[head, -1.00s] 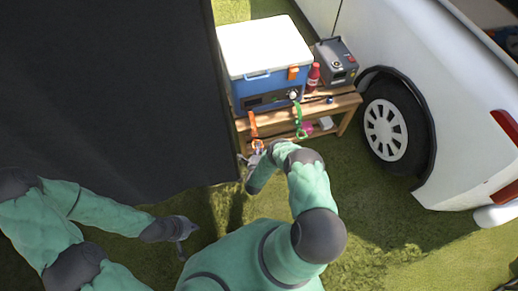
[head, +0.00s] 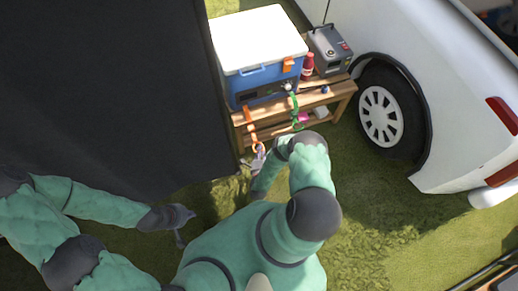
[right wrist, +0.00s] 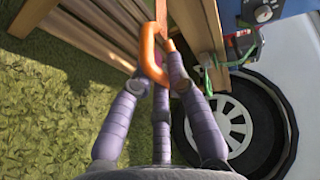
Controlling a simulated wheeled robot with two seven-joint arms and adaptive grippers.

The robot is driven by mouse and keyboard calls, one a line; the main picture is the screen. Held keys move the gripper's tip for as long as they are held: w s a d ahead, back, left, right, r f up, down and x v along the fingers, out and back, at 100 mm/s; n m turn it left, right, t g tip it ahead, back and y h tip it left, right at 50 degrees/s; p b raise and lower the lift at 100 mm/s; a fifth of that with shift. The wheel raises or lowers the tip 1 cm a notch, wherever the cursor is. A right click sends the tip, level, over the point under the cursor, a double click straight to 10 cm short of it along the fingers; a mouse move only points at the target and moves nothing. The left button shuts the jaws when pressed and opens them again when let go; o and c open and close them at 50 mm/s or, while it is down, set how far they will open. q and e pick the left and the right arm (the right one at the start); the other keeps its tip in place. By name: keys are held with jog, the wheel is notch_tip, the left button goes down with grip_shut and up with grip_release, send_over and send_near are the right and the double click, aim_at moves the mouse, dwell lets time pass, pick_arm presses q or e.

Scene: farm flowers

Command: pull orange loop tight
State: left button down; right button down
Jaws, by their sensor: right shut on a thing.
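The orange loop (head: 251,130) hangs from the front of the wooden bench, below the blue cooler. My right gripper (head: 259,152) is at its lower end. In the right wrist view the orange loop (right wrist: 148,52) runs down between the purple fingers of my right gripper (right wrist: 158,85), which is shut on its rounded end. Part of the loop is hidden behind a finger. My left gripper (head: 181,225) is low over the grass at the left, away from the bench, and its fingers are too small to read.
The blue cooler (head: 262,85) with a white lid stands on the wooden bench (head: 335,89). Beside it are a red bottle (head: 307,66) and a grey box (head: 330,50). A green strap (head: 296,108) hangs nearby. A white car (head: 440,110) is at right, a dark panel (head: 100,90) at left.

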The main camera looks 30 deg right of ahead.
jog(key=c, duration=1.2)
grip_release()
jog(key=shift+s+f, duration=0.1)
jog(key=shift+s, duration=0.25)
jog(key=shift+w, duration=0.1)
jog(key=v, duration=1.2)
jog(key=shift+w, duration=0.1)
